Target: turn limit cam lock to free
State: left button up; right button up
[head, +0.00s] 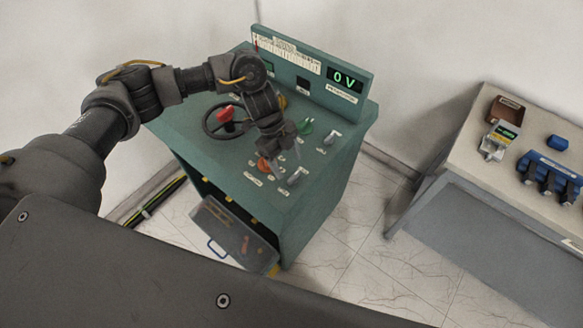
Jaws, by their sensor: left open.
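A green control cabinet (190,137) stands against the wall, its sloping top carrying several knobs. An orange knob (263,165) and a grey lever knob (297,176) sit near the front edge. A green knob (305,127) and another grey lever knob (332,138) sit further back to the right. The labels are too small to read, so I cannot tell which one is the limit cam lock. My left gripper (285,157) is open and points down over the panel close to the orange knob; contact cannot be told. My right gripper is out of view.
A black handwheel (208,129) with a red knob (225,113) lies left of my gripper. A display (345,79) reads 0 V. A side table (470,150) with blue devices (552,178) stands right, with clear floor between.

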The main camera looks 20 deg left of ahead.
aim_at(293, 176)
pick_arm(q)
jog(key=shift+p+x, duration=0.6)
jog(key=shift+x, duration=1.8)
